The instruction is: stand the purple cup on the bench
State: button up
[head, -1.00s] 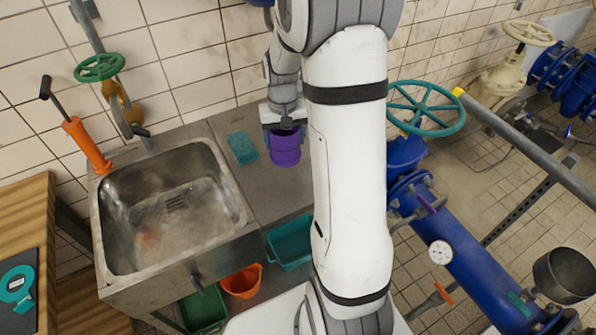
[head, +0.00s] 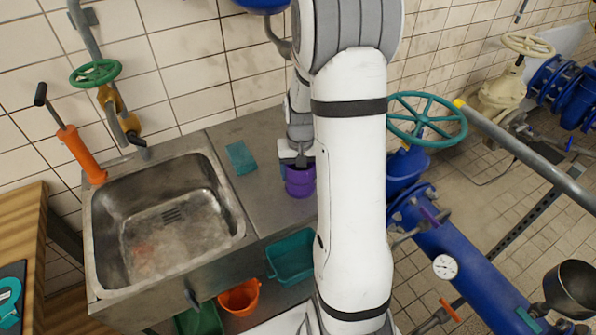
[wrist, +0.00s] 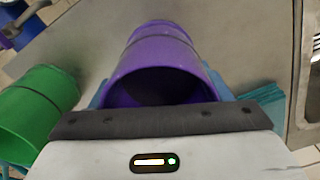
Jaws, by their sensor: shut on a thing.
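The purple cup (head: 300,184) is upright in the head view, over the right part of the grey metal bench (head: 258,200) and next to my white arm. My gripper (head: 297,163) is shut on it from above and behind. In the wrist view the cup (wrist: 160,55) fills the middle between my fingers, its dark open mouth towards the camera. I cannot tell whether its base touches the bench.
A teal cloth or sponge (head: 240,158) lies on the bench left of the cup. The sink (head: 165,220) is further left. A green cup-like thing (wrist: 38,112) shows in the wrist view. My arm hides the bench's right end.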

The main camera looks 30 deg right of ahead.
jog(key=shift+f, duration=0.2)
jog(key=o, duration=1)
jog(key=shift+r, duration=0.15)
notch_tip(320, 180, up, 12)
jog(key=s+a+r+n+t, duration=0.1)
jog(key=s+a, duration=0.3)
jog(key=s, duration=0.1)
jog(key=s+a+r+n+t, duration=0.1)
jog(key=s+a+r, duration=0.1)
jog(key=s+a, duration=0.2)
jog(key=s+a+r+n, duration=0.2)
jog(key=s+a, duration=0.3)
jog(key=s, duration=0.3)
jog(key=shift+s+r+t+b, duration=0.1)
jog(key=shift+r+t+b, duration=0.1)
jog(key=shift+t+b, duration=0.2)
